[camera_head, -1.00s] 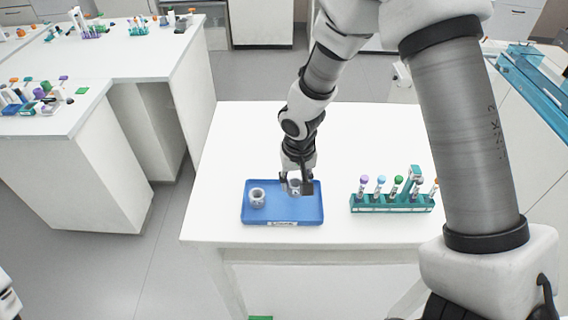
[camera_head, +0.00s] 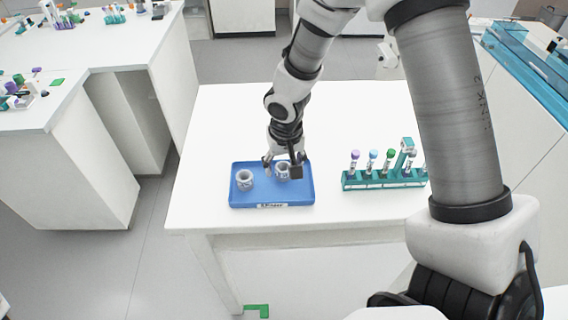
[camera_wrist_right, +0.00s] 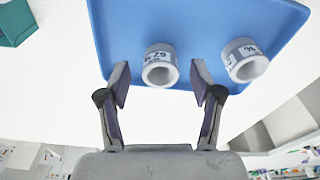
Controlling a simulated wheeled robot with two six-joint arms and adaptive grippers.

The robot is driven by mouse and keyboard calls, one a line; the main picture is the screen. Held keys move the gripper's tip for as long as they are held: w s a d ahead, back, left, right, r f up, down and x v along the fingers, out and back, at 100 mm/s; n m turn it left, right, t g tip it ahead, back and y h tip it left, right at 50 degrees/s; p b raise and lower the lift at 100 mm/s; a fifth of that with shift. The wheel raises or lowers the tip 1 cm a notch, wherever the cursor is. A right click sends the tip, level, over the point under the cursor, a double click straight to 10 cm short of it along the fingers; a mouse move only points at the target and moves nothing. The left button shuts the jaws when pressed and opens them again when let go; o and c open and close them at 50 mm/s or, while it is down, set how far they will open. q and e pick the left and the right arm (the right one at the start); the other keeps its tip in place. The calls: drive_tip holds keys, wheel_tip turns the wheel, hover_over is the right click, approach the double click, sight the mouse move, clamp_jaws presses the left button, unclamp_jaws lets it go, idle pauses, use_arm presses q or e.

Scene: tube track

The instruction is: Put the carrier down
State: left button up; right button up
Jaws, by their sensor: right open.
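Two small grey ring-shaped carriers with labels stand upright in a blue tray (camera_head: 258,196). One carrier (camera_head: 245,180) is at the left of the tray; it also shows at the right in the right wrist view (camera_wrist_right: 245,60). The other carrier (camera_head: 282,171) is right of it, towards the back, and shows between the fingertips in the right wrist view (camera_wrist_right: 160,65). My right gripper (camera_head: 282,167) is open around this second carrier, with gaps on both sides in the right wrist view (camera_wrist_right: 159,82). My left gripper is not in view.
A teal rack (camera_head: 372,183) with several capped tubes stands right of the tray on the white table (camera_head: 215,130). The table is clear behind the tray. Another white bench (camera_head: 95,60) with tubes and racks is at the left, across a floor gap.

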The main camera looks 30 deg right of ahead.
sight(285, 172)
drive_tip(key=shift+w+r, duration=0.1)
drive_tip(key=shift+r, duration=0.3)
wheel_tip(285, 172, up, 11)
drive_tip(key=s, duration=0.1)
drive_tip(key=shift+a, duration=0.2)
drive_tip(key=shift+s+f, duration=0.1)
drive_tip(key=shift+s, duration=0.1)
